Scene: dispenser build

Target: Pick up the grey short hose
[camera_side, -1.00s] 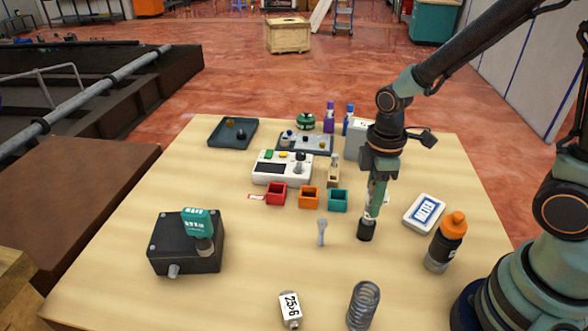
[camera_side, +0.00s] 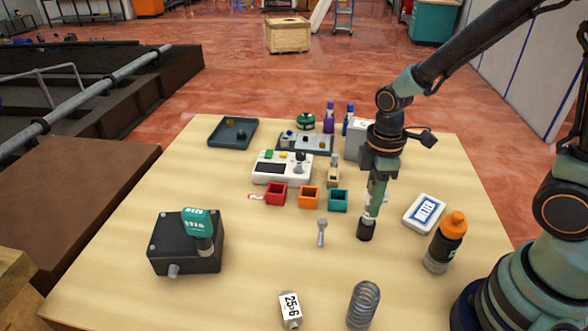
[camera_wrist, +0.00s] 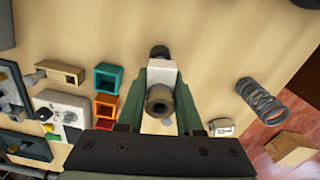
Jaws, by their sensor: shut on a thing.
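The grey short hose (camera_wrist: 158,100) stands upright between the fingers of my gripper (camera_wrist: 166,85) in the wrist view. It has a hollow upper end, a pale middle and a dark lower end. In the side view its dark lower end (camera_side: 366,231) shows below my gripper (camera_side: 373,205), right of the table's middle. My gripper is shut on it. The fingers hide part of its middle. I cannot tell whether its lower end touches the table.
Red, orange and teal bins (camera_side: 309,197) stand left of my gripper. A small grey part (camera_side: 321,232) is close on the left. A white box (camera_side: 424,213) and a bottle (camera_side: 445,243) are on the right.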

